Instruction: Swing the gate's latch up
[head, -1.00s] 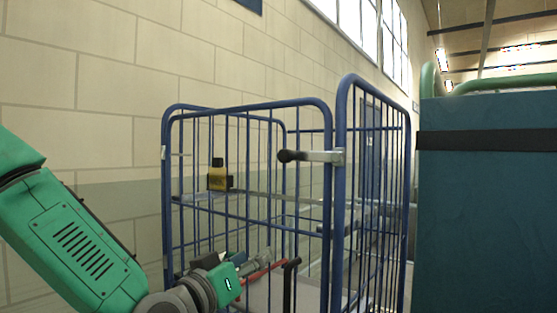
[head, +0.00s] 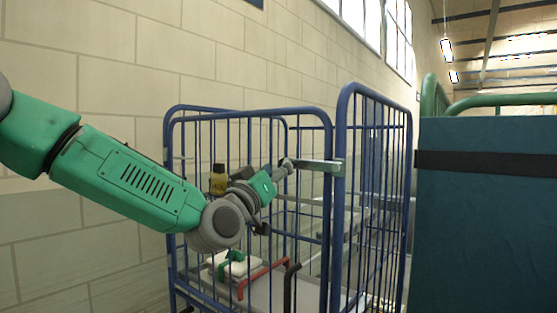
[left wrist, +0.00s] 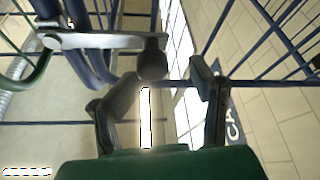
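The gate's latch (head: 320,165) is a pale metal bar on the blue cage's front post, lying about level and pointing left. Its dark knob is mostly hidden by my gripper in the head view. The left wrist view shows the latch bar (left wrist: 100,41) and the black knob (left wrist: 152,62) at its end. My left gripper (head: 285,166) is at the knob end of the latch. In the left wrist view my left gripper (left wrist: 163,77) is open, with the knob between or just beyond its fingertips; contact is unclear. My right gripper is not in view.
The blue barred cage (head: 250,112) stands against a block wall (head: 90,60). Inside are a yellow-and-black object (head: 218,182), a pale item with a green handle (head: 236,263) and a red bar (head: 262,275). A large teal panel (head: 490,220) closes off the right side.

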